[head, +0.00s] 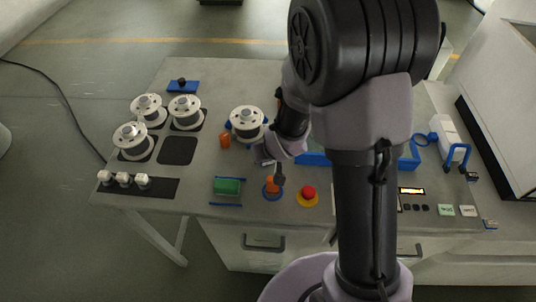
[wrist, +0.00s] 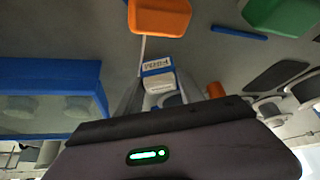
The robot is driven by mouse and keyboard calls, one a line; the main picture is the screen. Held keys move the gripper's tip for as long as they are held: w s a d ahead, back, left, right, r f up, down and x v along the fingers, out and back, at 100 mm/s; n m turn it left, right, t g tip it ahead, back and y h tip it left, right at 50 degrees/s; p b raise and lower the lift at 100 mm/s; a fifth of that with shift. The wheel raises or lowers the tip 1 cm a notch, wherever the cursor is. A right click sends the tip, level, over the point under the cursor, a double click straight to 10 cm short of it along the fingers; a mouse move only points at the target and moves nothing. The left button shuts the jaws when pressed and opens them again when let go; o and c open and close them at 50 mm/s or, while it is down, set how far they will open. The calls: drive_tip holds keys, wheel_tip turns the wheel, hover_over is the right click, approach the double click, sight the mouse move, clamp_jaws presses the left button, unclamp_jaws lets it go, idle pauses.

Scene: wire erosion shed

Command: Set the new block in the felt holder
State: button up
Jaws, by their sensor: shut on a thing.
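My gripper (wrist: 158,95) is shut on a small white block with a blue, lettered label (wrist: 157,68). In the head view my gripper (head: 268,160) is above the table, behind the orange knob, and the block is hard to make out. A dark strip (head: 164,189) lies at the table's front left, with three small white pieces (head: 123,179) on it. It may be the felt holder; the frames do not make this certain. My gripper is well to the right of it.
White spools (head: 187,111) stand on dark pads behind the strip; one dark pad (head: 177,151) is bare. A green block (head: 228,187) between blue rails, an orange knob (head: 272,184) and a red button (head: 309,192) line the front. An orange cylinder (head: 225,141) stands left of my gripper.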

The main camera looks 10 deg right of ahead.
drive_tip(key=shift+f, duration=0.1)
drive_tip(key=o, duration=1)
drive_tip(key=shift+f, duration=0.1)
drive_tip(key=shift+c, duration=0.2)
drive_tip(key=o, duration=0.4)
